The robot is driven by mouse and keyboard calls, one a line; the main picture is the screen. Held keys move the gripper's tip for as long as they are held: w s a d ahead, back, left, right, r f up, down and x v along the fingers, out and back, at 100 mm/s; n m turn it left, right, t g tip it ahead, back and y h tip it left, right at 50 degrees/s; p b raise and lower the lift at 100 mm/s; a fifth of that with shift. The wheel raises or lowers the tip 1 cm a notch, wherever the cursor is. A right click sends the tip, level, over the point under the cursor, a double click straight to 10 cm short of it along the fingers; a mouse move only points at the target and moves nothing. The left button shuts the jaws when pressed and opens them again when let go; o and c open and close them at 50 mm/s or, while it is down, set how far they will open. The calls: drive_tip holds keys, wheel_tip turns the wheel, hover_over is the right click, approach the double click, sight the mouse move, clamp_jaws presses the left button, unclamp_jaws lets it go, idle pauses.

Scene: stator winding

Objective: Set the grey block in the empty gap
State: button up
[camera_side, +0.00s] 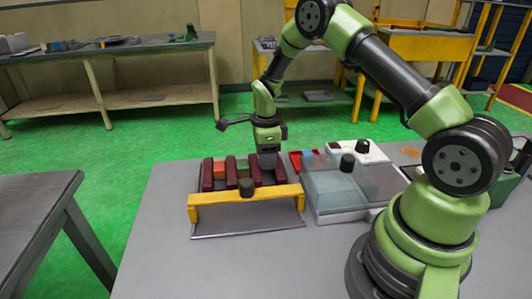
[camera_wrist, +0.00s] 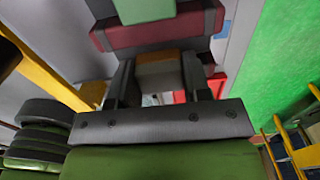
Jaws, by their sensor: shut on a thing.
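My gripper (camera_side: 268,157) points down over the right part of the slotted fixture, close to its dark red bars (camera_side: 231,172). In the wrist view my gripper (camera_wrist: 158,82) has its two fingers closed on a block, the grey block (camera_wrist: 160,76), which shows a pale grey-beige face with an orange-brown strip along its far edge. A dark red bar (camera_wrist: 150,36) and a green block (camera_wrist: 143,9) lie just beyond it. In the side view the held block and the gap under the fingers are hidden, so I cannot tell whether the block is seated.
A yellow bar (camera_side: 220,203) with a black knob (camera_side: 246,187) runs along the fixture's front. A clear-lidded box (camera_side: 335,190) stands to the right. A red tray (camera_side: 296,162) sits behind, between fixture and box. The grey table is clear at front left.

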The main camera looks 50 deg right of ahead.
drive_tip(key=shift+f, duration=0.45)
drive_tip(key=shift+f, duration=0.3)
